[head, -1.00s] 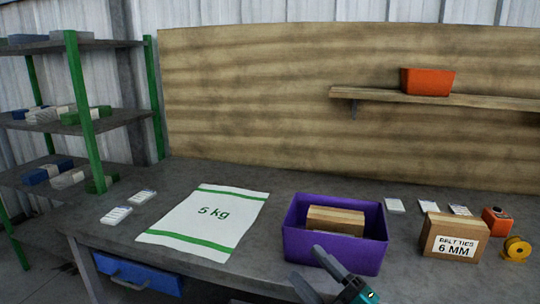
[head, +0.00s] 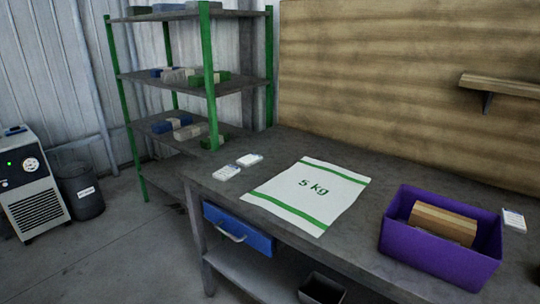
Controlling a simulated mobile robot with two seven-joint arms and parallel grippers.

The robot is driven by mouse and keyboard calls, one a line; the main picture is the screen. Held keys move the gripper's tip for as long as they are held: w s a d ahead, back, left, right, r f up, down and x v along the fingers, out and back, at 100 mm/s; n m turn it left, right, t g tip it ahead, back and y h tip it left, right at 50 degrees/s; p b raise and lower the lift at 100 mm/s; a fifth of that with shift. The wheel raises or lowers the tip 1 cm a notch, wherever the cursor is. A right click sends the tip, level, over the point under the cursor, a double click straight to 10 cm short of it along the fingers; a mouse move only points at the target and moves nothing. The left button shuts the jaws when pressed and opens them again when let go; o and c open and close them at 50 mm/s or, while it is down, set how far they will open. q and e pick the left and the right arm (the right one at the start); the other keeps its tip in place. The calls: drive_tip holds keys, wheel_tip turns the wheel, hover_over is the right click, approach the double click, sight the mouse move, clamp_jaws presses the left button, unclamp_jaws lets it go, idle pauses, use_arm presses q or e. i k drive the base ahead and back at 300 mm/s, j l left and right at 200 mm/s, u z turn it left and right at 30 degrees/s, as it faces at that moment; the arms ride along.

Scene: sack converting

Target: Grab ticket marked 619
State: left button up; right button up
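Two small white tickets lie at the left end of the workbench, a nearer one (head: 227,173) and a farther one (head: 249,160). Another white ticket (head: 514,220) lies at the right, just beyond the purple bin. Their print is too small to read, so I cannot tell which is marked 619. Neither of my grippers is in view.
The grey workbench (head: 275,152) holds a flat white 5 kg sack (head: 309,193) and a purple bin (head: 437,262) with a cardboard box (head: 442,223) inside. A green-posted shelf rack (head: 210,75) stands at left. A blue drawer (head: 238,231) hangs under the bench.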

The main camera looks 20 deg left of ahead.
sight(248, 161)
drive_tip(key=i+j, duration=0.1)
drive_tip(key=j, duration=0.3)
drive_tip(key=i+j, duration=0.15)
drive_tip(key=j, duration=0.25)
drive_tip(key=i+j, duration=0.1)
drive_tip(key=j, duration=0.3)
drive_tip(key=i+j, duration=0.15)
drive_tip(key=j, duration=0.3)
drive_tip(key=i+j, duration=0.1)
drive_tip(key=j, duration=0.3)
drive_tip(key=i+j, duration=0.15)
drive_tip(key=j, duration=0.25)
drive_tip(key=i+j, duration=0.1)
drive_tip(key=j, duration=0.3)
drive_tip(key=i+j, duration=0.15)
drive_tip(key=j, duration=0.25)
